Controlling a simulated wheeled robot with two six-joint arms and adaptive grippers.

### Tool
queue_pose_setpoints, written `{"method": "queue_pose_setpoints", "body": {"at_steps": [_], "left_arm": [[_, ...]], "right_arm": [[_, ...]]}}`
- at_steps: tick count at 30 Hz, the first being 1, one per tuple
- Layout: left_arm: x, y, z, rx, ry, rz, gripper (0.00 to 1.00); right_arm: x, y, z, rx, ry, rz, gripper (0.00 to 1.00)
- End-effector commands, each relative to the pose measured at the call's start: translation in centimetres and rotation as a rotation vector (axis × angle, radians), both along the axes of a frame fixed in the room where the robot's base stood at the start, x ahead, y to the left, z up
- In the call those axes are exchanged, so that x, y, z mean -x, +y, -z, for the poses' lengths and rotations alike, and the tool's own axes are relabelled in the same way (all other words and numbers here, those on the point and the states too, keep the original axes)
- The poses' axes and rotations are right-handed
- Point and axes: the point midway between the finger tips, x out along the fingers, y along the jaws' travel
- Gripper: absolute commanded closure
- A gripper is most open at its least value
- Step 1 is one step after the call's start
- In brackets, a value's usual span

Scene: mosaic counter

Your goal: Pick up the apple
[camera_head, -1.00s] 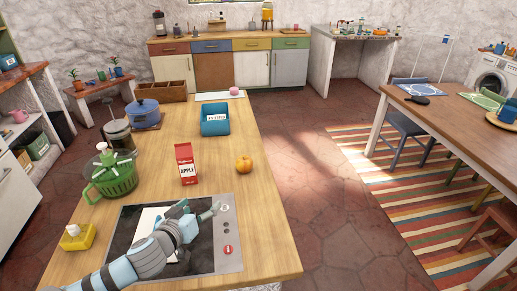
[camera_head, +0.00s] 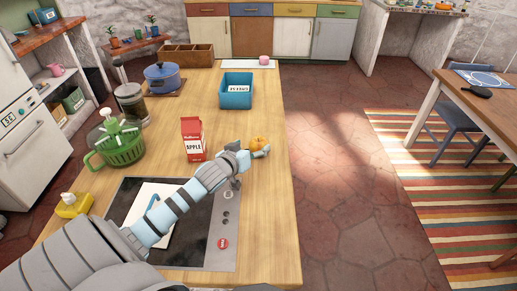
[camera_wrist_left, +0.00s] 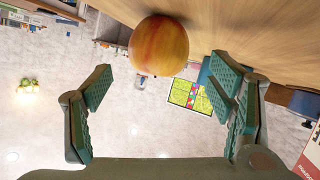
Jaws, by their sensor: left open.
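The apple (camera_head: 257,142), orange-yellow with red tinges, sits on the wooden counter near its right edge. My left gripper (camera_head: 254,154) is beside it on the near side, low over the counter, and hides part of the apple. In the left wrist view the apple (camera_wrist_left: 158,45) lies at the top, between the lines of the two green finger pads. The left gripper (camera_wrist_left: 162,86) is open there, with nothing between its pads. I cannot tell whether a finger touches the apple. My right gripper is not in view.
A red-and-white carton marked APPLE (camera_head: 193,140) stands left of the gripper. A blue bin (camera_head: 236,96) is farther back. A green colander (camera_head: 120,148) and yellow sponge holder (camera_head: 73,205) are at left. My arm crosses the dark cooktop (camera_head: 195,240).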

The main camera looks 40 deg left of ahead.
Motion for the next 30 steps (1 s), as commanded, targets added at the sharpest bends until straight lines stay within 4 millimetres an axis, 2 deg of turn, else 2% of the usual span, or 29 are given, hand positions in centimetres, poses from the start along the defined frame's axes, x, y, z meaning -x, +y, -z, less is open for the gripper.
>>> {"method": "queue_pose_setpoints", "body": {"at_steps": [3, 6, 12, 22, 23, 30], "left_arm": [[-2.2, 0.5, 1.2, 0.002, -0.002, -0.002, 0.24], [-3.3, 0.7, 1.5, 0.001, -0.002, 0.001, 0.24], [-3.4, 0.8, 1.5, -0.002, 0.0, 0.002, 0.24], [-3.4, 0.8, 1.5, -0.002, 0.0, 0.002, 0.77], [-3.4, 0.8, 1.5, -0.002, 0.0, 0.002, 0.8], [-3.4, 0.8, 1.4, -0.002, 0.0, 0.002, 0.8]], "right_arm": [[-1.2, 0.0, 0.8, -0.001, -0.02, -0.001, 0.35], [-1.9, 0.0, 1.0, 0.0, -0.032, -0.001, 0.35], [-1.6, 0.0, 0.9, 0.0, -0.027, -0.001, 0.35], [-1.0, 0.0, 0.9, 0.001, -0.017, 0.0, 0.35], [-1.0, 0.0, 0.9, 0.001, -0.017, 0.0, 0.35], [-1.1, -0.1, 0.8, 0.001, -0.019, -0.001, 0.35]]}}
